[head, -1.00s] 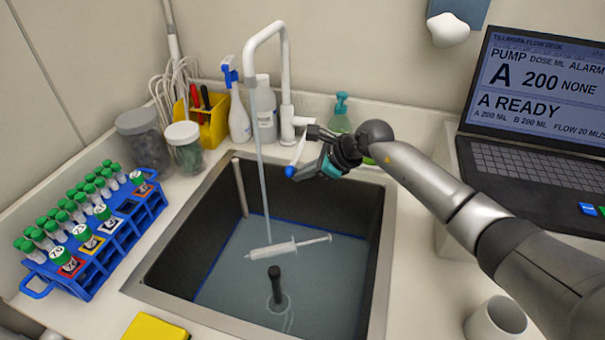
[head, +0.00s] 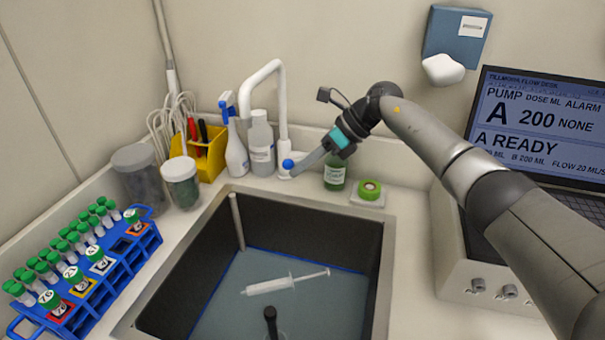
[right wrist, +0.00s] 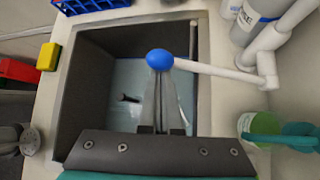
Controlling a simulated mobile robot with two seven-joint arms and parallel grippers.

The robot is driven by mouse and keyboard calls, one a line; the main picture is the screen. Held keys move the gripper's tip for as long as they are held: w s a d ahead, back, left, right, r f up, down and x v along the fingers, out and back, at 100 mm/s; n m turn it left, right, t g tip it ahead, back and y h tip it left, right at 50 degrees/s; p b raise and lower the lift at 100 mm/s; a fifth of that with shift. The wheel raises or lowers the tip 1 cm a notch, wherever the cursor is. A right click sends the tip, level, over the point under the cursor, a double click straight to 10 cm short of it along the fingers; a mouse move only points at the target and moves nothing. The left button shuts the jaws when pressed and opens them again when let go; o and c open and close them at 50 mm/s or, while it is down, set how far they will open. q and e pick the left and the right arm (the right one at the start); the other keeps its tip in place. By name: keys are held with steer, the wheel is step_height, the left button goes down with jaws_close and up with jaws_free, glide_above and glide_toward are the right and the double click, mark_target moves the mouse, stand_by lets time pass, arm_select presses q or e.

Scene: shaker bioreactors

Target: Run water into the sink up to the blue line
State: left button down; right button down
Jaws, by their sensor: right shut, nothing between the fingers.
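The dark sink (head: 190,262) holds grey-blue water (head: 320,305). The blue line (head: 310,261) runs along the sink walls right at the water's edge. The white tap (head: 262,72) arches over the sink, and no stream falls from its spout. Its lever ends in a blue knob (head: 288,163); in the right wrist view the white lever (right wrist: 215,70) runs from the tap to the knob (right wrist: 159,60). My right gripper (head: 298,165) is shut and empty, its fingertips at the knob; whether they touch it I cannot tell. My left gripper is out of view.
A syringe (head: 285,284) lies at the water surface, near a dark upright post (head: 270,318). A blue tube rack (head: 100,275) stands left of the sink. A laptop (head: 530,130) is at right.

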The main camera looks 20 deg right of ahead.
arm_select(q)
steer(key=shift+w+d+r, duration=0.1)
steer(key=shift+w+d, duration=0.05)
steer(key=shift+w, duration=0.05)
arm_select(e)
steer(key=shift+w+d+r, duration=0.15)
steer(key=shift+w+r, duration=0.05)
steer(key=shift+r, duration=0.25)
